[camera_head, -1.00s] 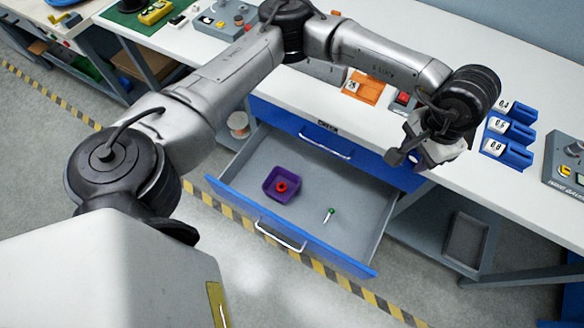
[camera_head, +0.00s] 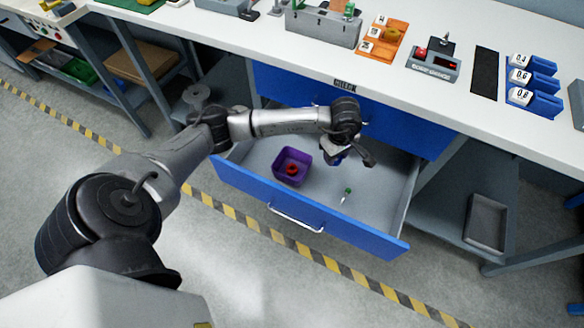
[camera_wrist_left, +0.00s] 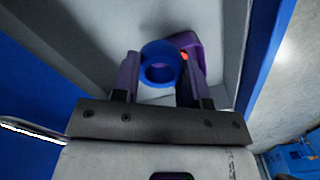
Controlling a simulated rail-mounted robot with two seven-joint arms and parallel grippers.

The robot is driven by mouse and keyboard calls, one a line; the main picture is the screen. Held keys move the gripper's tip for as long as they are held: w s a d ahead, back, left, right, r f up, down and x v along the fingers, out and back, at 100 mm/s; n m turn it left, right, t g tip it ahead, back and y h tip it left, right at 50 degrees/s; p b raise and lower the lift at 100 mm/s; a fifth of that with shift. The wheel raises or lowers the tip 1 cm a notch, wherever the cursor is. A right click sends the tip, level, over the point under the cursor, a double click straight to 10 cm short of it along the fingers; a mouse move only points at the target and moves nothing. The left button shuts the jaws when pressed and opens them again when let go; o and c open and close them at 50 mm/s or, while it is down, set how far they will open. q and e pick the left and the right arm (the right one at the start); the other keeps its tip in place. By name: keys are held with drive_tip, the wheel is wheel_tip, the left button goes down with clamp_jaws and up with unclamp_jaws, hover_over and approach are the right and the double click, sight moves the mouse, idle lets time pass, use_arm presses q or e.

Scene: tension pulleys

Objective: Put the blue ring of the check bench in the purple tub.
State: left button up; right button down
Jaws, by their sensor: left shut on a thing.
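The blue ring (camera_wrist_left: 160,62) is between the fingers of my left gripper (camera_wrist_left: 162,80) in the left wrist view. In the head view a bit of the ring (camera_head: 334,160) shows under my left gripper (camera_head: 338,157), which hangs over the open drawer. The purple tub (camera_head: 278,172) stands in the drawer, left of the gripper. A red ring (camera_head: 292,169) lies in the tub. In the left wrist view part of the tub (camera_wrist_left: 184,39) shows behind the blue ring, mostly hidden. My right gripper is in neither view.
The bench top (camera_head: 395,100) above carries an orange tray (camera_head: 381,38), a gauge box (camera_head: 433,65) and blue labelled holders (camera_head: 530,82). A grey tray (camera_head: 487,222) lies on the lower shelf.

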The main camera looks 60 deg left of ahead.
use_arm(q)
drive_tip(key=shift+n, duration=0.9)
drive_tip(key=s+a+f+b, duration=0.1)
drive_tip(key=s+a+f, duration=0.1)
drive_tip(key=a+f, duration=0.1)
drive_tip(key=s+a+f+b, duration=0.2)
drive_tip(key=s+a+f, duration=0.1)
drive_tip(key=a, duration=0.1)
drive_tip(key=s+a+f+b, duration=0.1)
drive_tip(key=s+a+f, duration=0.1)
drive_tip(key=a+f, duration=0.2)
drive_tip(key=shift+s+b, duration=0.25)
drive_tip(key=shift+b, duration=0.05)
drive_tip(key=f, duration=0.1)
drive_tip(key=f+b, duration=0.2)
drive_tip(key=f, duration=0.1)
drive_tip(key=shift+s+a, duration=0.25)
drive_tip(key=shift+a, duration=0.15)
drive_tip(key=shift+f, duration=0.2)
